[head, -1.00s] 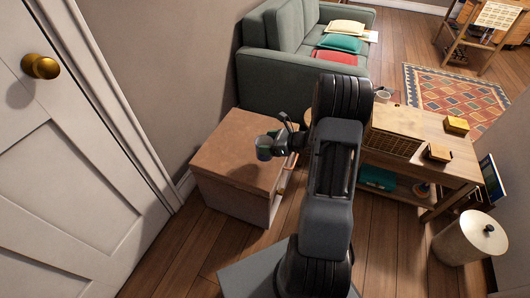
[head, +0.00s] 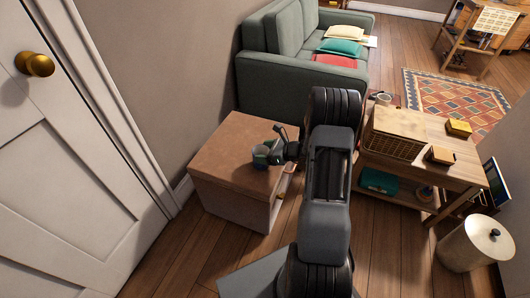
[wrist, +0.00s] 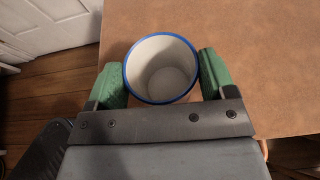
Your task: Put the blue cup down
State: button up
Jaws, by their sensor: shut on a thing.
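The blue cup (wrist: 162,70) is between the green finger pads of my gripper (wrist: 163,80) in the wrist view. It has a blue rim, a pale empty inside, and its mouth faces the camera. In the head view the cup (head: 261,155) is small, at or just over the brown top of a box-like cabinet (head: 225,150). My gripper (head: 270,152) reaches it from the right, shut on it. I cannot tell whether the cup's base touches the top. The cabinet top also fills the right of the wrist view (wrist: 270,70).
A white door (head: 60,180) stands at the left. A green sofa (head: 285,70) is behind the cabinet. A wooden table (head: 460,160) with a wicker box (head: 397,133) stands to the right, near a lidded bin (head: 475,243). The cabinet top around the cup is clear.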

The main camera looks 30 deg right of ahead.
jog(key=o, duration=1)
jog(key=shift+f, duration=0.1)
jog(key=shift+r, duration=0.2)
jog(key=shift+s+d+r, duration=0.15)
jog(key=shift+s+d, duration=0.05)
jog(key=p+v, duration=0.3)
jog(key=v, duration=0.8)
jog(key=s+a+r+n+g, duration=0.4)
jog(key=a+r+n+g, duration=0.35)
jog(key=a+n, duration=0.5)
jog(key=s+a+r+n+h, duration=0.2)
jog(key=s+n+h, duration=0.1)
jog(key=n, duration=0.2)
jog(key=s+a+r+n+h, duration=0.2)
jog(key=s+r+n+h, duration=0.1)
jog(key=n, duration=0.2)
jog(key=s+a+r+n+h, duration=0.2)
jog(key=s+r+n+h, duration=0.1)
jog(key=s+n, duration=0.1)
jog(key=shift+n, duration=0.55)
